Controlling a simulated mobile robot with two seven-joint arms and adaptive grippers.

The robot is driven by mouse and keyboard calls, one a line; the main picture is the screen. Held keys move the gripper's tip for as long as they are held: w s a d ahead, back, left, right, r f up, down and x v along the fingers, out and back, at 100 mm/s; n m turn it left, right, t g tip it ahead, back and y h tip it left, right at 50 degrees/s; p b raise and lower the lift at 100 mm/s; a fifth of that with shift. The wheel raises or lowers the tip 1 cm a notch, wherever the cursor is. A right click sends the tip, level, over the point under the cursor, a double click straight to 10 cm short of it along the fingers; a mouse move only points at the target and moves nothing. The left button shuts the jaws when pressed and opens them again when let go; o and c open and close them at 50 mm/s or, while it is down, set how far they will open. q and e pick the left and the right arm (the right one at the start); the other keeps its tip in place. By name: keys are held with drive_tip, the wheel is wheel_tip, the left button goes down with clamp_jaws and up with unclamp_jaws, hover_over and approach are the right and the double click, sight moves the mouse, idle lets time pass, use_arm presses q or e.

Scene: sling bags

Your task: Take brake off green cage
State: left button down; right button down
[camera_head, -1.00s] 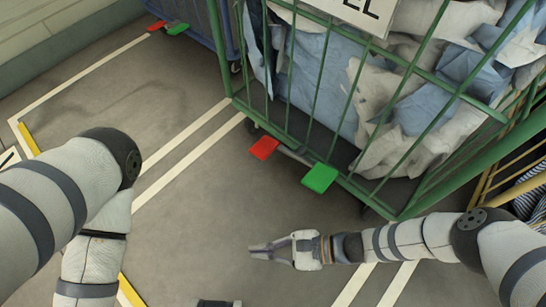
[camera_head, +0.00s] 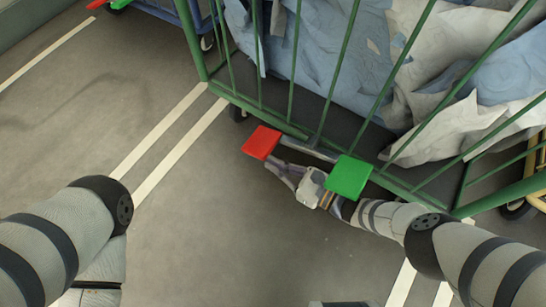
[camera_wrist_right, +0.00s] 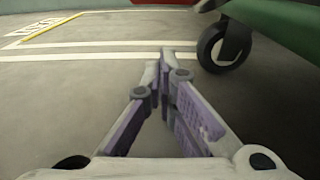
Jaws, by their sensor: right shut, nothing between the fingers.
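The green cage (camera_head: 290,129) fills the upper right of the head view, loaded with blue and white cloth or sheets. At its near lower edge are a red pedal (camera_head: 261,142) and a green pedal (camera_head: 349,177), joined by a grey bar. My right gripper (camera_head: 272,166) is shut and empty, low beside the cage, just below the red pedal in the picture; its wrist passes by the green pedal. I cannot tell whether it touches either pedal. In the wrist view the fingertips (camera_wrist_right: 163,62) meet, with a cage wheel (camera_wrist_right: 224,46) to their right. My left gripper is not in view.
A blue cage (camera_head: 185,12) with its own red pedal (camera_head: 97,4) stands at the upper left. A yellow cage (camera_head: 535,160) is at the right edge. White lines mark the grey floor (camera_head: 200,220), which is clear left of my right gripper.

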drive_tip(key=r, duration=0.3)
drive_tip(key=shift+w+a+r, duration=0.25)
drive_tip(key=shift+w+r, duration=0.05)
drive_tip(key=shift+r, duration=0.05)
